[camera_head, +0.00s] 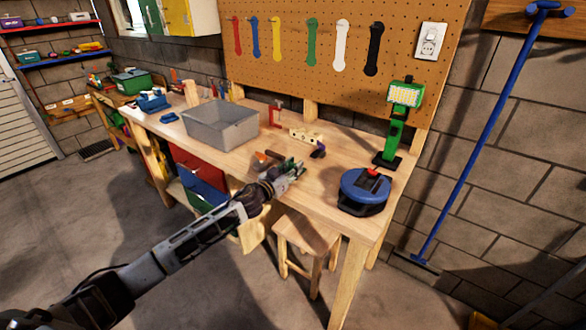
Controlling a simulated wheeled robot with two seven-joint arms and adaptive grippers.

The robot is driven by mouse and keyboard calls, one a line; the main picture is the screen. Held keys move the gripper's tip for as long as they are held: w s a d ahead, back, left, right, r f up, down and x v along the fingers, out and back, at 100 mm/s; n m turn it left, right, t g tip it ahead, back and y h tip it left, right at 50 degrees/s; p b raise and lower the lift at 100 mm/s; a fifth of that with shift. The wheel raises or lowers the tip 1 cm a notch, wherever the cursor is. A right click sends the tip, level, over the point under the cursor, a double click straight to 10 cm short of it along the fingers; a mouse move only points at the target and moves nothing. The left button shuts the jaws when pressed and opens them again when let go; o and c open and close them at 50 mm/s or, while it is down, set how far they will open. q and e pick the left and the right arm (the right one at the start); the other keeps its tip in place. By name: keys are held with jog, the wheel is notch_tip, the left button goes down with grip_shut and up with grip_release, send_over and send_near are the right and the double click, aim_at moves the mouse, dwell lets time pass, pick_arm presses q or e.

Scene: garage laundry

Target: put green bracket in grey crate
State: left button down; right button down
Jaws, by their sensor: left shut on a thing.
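The grey crate (222,132) stands open-topped on the wooden workbench, left of its middle. My left arm reaches in from the lower left. My left gripper (291,174) is over the bench's front part, to the right of the crate and nearer the front edge. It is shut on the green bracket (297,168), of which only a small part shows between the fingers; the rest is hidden. The bracket is apart from the crate. I cannot tell its height above the bench. My right gripper is not in view.
Small tools (268,157) lie just behind the gripper. A red clamp (275,115) stands right of the crate. A blue round device (362,190) and a green work lamp (392,137) stand at the bench's right. A wooden stool (307,234) is below the front edge.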

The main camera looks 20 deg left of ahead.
pick_arm(q)
jog(key=shift+f, duration=0.2)
jog(key=c, duration=1.4)
grip_release()
jog(key=shift+c, duration=0.2)
jog(key=o, duration=0.3)
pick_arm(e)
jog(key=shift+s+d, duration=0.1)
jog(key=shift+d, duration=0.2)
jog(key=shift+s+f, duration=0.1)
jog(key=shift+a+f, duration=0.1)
